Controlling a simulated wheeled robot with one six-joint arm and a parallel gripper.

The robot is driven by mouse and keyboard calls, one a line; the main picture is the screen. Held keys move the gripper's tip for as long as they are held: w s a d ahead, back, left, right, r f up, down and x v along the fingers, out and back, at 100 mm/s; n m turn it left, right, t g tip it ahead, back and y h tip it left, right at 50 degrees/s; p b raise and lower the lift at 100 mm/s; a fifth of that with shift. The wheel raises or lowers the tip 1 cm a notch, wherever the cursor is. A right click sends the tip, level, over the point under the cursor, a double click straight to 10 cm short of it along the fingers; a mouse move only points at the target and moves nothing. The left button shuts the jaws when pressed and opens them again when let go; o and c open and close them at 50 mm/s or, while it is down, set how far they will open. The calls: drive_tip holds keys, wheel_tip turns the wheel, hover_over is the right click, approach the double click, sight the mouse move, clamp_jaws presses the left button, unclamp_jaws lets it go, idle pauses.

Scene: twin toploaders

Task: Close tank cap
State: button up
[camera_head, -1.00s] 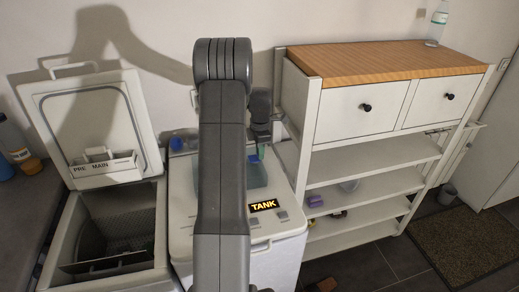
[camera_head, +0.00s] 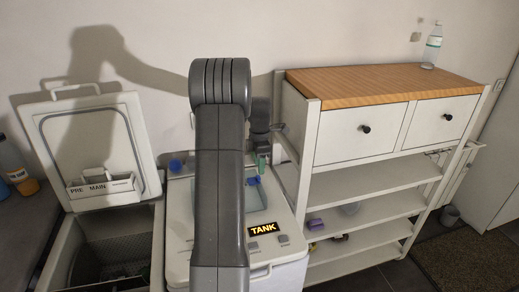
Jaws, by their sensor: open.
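The toploader marked TANK (camera_head: 290,265) stands in the middle, partly hidden behind my arm. Its top has a teal recessed window (camera_head: 257,200). A small blue cap-like piece (camera_head: 253,181) shows at the back of this window, just right of my arm. Another blue round cap (camera_head: 175,166) sits at the back left of the top. I cannot tell which of the two is the tank cap. My gripper (camera_head: 262,158) is open and points down above the back right of the top, slightly above the nearer blue piece. Its fingertips are small and partly unclear.
The left toploader (camera_head: 58,245) has its lid (camera_head: 92,143) raised, with a tray marked PRE and MAIN. A white shelf unit with a wooden top (camera_head: 385,84) stands close on the right, near my gripper. A clear bottle (camera_head: 432,48) stands on it.

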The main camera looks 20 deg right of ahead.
sight(259, 176)
wheel_tip(259, 176, up, 9)
drive_tip(key=b, duration=0.1)
idle(0.4)
wheel_tip(259, 176, down, 14)
drive_tip(key=shift+r+p, duration=0.2)
drive_tip(key=shift+p, duration=1)
drive_tip(key=shift+r, duration=0.1)
